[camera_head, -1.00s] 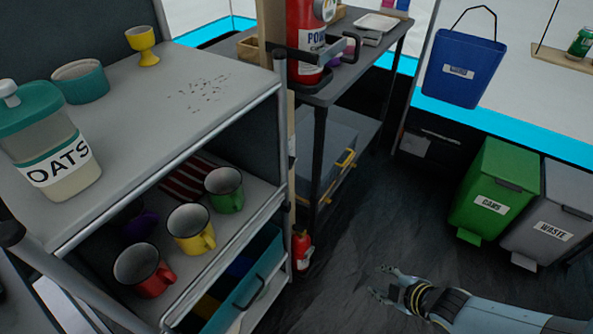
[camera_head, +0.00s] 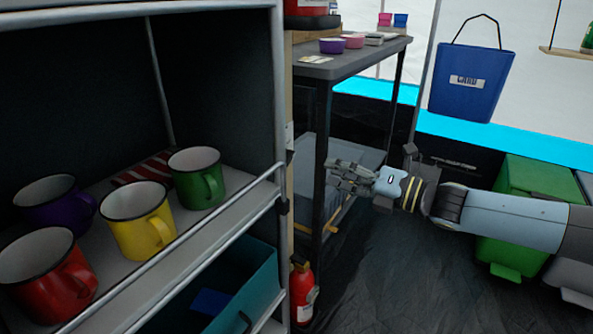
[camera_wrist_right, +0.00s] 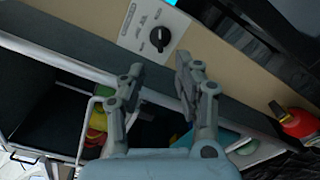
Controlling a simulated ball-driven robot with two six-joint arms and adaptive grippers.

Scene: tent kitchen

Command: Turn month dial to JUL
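The month dial shows in the right wrist view as a round black knob (camera_wrist_right: 160,37) on a pale plate (camera_wrist_right: 146,25) with small marks that I cannot read. The plate is fixed to a tan wooden board (camera_wrist_right: 215,70). My right gripper (camera_wrist_right: 160,76) is open and empty, its two fingers apart below the knob in the picture and not touching it. In the head view my right gripper (camera_head: 350,178) is to the right of the narrow wooden post (camera_head: 287,85); the dial's face is not visible there. My left gripper is not in view.
A shelf with purple, yellow, red and green mugs (camera_head: 197,178) stands at left. A dark table (camera_head: 345,62) is behind the post. A fire extinguisher (camera_head: 302,290) stands below, and also shows in the wrist view (camera_wrist_right: 298,122). Green bin (camera_head: 540,178) at right.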

